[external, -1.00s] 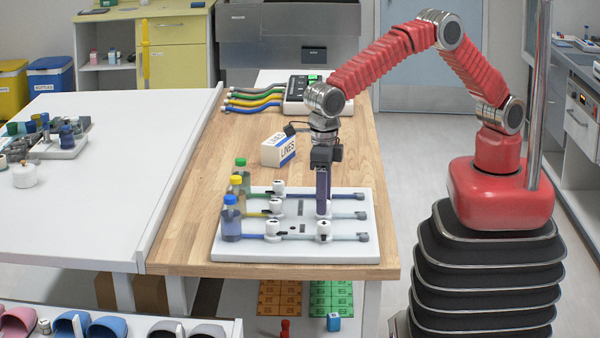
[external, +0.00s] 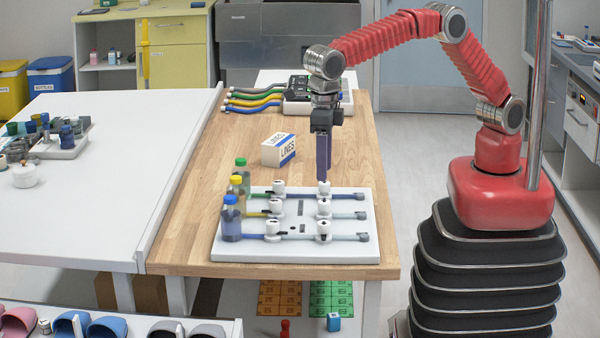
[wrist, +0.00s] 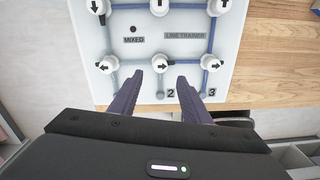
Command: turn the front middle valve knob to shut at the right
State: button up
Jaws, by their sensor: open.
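The white valve board (external: 340,250) lies on the wooden table. The front middle valve knob (wrist: 163,62) is the centre one of the near row in the wrist view, white with a black arrow on top whose direction is too small to read surely. The same knob shows in the external view (external: 323,208) as the middle one of the right column. My gripper (external: 323,178) is raised above the board, apart from this knob. In the wrist view its two purple fingers (wrist: 158,96) are spread with nothing between them, and their tips lie just below the knob in the picture.
Near-row neighbours, a left knob (wrist: 107,65) and a right knob (wrist: 210,63), stand close beside it. Blue-, yellow- and green-capped bottles stand at the board's left end, including the blue-capped one (external: 230,222). A LINES box (external: 278,150) stands behind the board.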

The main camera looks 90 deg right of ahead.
jog(key=shift+r, duration=2.25)
jog(key=shift+a, duration=0.1)
notch_tip(320, 180, down, 4)
jog(key=s+d+m, duration=0.2)
jog(key=m, duration=0.8)
jog(key=s+d+r+m+t, duration=0.2)
jog(key=s+d+m, duration=0.6)
jog(key=d, duration=0.4)
jog(key=s+d+r+m+t, duration=0.1)
jog(key=s+d+r+m, duration=0.2)
jog(key=s+d+m, duration=0.5)
jog(key=s+d+r+m+t, duration=0.2)
jog(key=s+d+m, duration=0.6)
jog(key=d, duration=0.9)
jog(key=shift+s+r+t, duration=0.2)
jog(key=shift+r+t, duration=0.1)
jog(key=shift+r, duration=0.4)
